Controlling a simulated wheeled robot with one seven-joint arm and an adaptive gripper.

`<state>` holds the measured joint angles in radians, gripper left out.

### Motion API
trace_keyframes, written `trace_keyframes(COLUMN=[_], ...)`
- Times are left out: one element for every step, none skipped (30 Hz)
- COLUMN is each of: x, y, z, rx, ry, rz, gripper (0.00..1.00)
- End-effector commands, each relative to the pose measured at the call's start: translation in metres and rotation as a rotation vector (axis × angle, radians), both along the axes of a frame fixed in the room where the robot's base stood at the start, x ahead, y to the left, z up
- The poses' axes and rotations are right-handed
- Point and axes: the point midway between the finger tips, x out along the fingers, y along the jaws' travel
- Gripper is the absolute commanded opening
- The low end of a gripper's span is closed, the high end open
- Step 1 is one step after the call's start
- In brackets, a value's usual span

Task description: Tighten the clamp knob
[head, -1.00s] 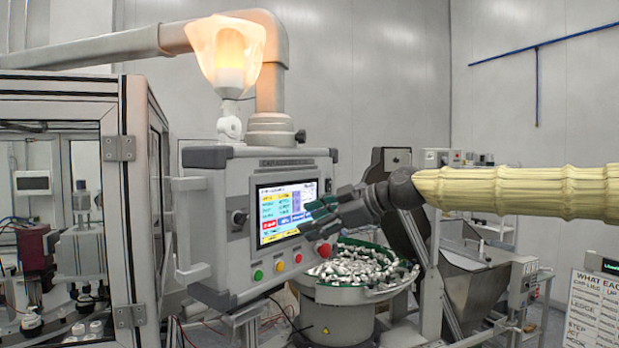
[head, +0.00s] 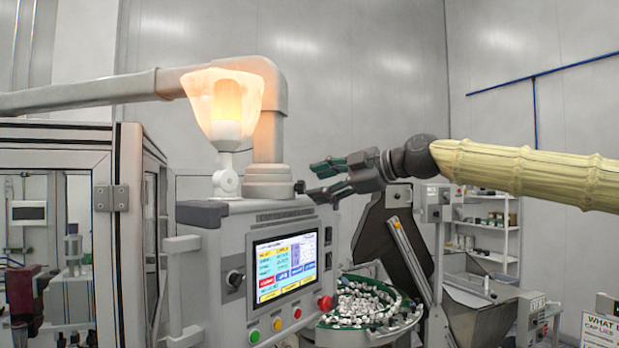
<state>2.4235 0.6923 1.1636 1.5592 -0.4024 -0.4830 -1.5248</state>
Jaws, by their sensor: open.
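A small dark knob (head: 299,187) sticks out at the top right of the grey control panel housing (head: 212,250), beside the foot of the thick grey support pipe (head: 269,150). It looks like the clamp knob. My gripper (head: 316,180) comes in from the right, with its dark, green-marked fingers spread and nothing seen between them. Its fingertips are just right of the knob in the picture. I cannot tell from this view whether they touch it or how far apart in depth they are.
A lit lamp (head: 227,110) stands left of the pipe. The panel carries a screen (head: 286,266), a red button (head: 325,302) and a black rotary switch (head: 235,278). A bowl of small caps (head: 368,305) sits below my arm. A glazed machine frame (head: 126,225) is at left.

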Motion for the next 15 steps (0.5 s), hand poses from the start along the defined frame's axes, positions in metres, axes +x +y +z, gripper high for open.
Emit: trace_keyframes(x=[0.004,0.006,0.008,0.010,0.011,0.013,0.014,0.015,0.016,0.017,0.017,0.018,0.018,0.018,0.018], y=[0.007,0.010,0.014,0.017,0.019,0.022,0.023,0.025,0.026,0.028,0.028,0.029,0.030,0.030,0.030], z=[0.001,0.000,-0.001,-0.002,-0.003,-0.004,-0.004,-0.005,-0.006,-0.007,-0.007,-0.008,-0.008,-0.008,-0.009], rx=[-0.001,-0.001,-0.001,-0.001,-0.001,0.000,0.000,0.000,0.000,0.000,0.000,0.000,0.000,0.000,0.000], ry=[0.002,0.002,0.002,0.002,0.002,0.001,0.001,0.001,0.001,0.001,0.001,0.001,0.001,0.001,0.001], rz=[0.001,0.001,0.001,0.001,0.001,0.000,0.000,0.000,0.000,0.000,0.000,0.000,0.000,0.000,0.000], gripper=[0.51,0.51,0.51,0.51,0.51,0.51,0.51,0.51,0.51,0.51,0.51,0.51,0.51,0.51,0.51])
